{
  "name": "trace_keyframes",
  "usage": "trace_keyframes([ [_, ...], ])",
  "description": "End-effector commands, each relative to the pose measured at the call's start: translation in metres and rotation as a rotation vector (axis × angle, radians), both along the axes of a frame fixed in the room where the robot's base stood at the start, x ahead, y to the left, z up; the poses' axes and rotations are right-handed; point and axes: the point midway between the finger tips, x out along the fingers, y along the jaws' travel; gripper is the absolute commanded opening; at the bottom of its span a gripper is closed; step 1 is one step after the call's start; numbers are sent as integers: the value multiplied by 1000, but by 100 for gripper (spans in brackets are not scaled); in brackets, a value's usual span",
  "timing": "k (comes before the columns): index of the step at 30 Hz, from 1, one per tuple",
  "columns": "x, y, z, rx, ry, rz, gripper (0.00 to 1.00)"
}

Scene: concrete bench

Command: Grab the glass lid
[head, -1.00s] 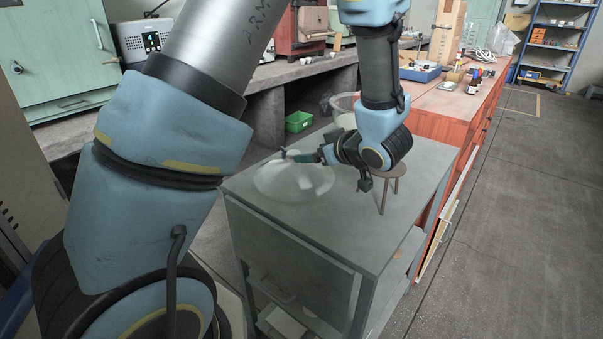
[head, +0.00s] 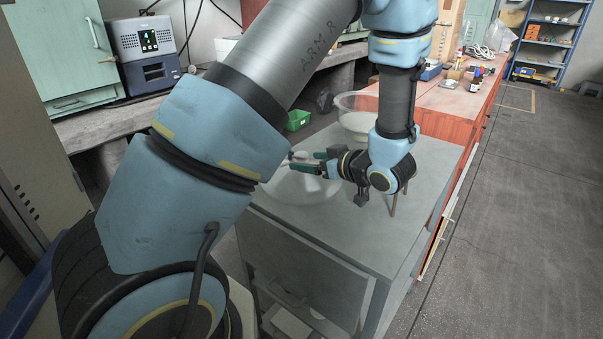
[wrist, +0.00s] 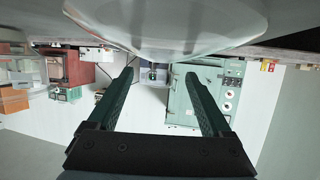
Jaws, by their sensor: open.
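The clear glass lid (head: 313,189) lies on the grey cabinet top, partly hidden behind my arm at its left side. My gripper (head: 293,161) is open, with its dark green fingers level and pointing left over the lid. In the wrist view the picture is upside down, and the lid (wrist: 165,30) fills the top as a blurred, see-through dome. My two fingers show apart there (wrist: 160,76), with nothing held between them. I cannot tell whether the lid's knob lies between the fingertips.
A glass bowl (head: 357,123) stands at the back of the grey cabinet top (head: 350,235). A small stand with thin legs (head: 394,203) is just below my wrist, mostly hidden. An orange-red bench (head: 450,110) adjoins behind. The cabinet top's front right is clear.

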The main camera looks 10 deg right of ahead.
Motion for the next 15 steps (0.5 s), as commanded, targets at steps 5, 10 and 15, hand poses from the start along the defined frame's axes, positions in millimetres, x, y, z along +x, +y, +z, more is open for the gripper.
trace_keyframes([
  [5, 21, 14, -9, 1, 1, 3, 84],
  [10, 28, 18, -13, -1, 0, 1, 84],
  [15, 28, 18, -13, -1, 0, 1, 84],
])
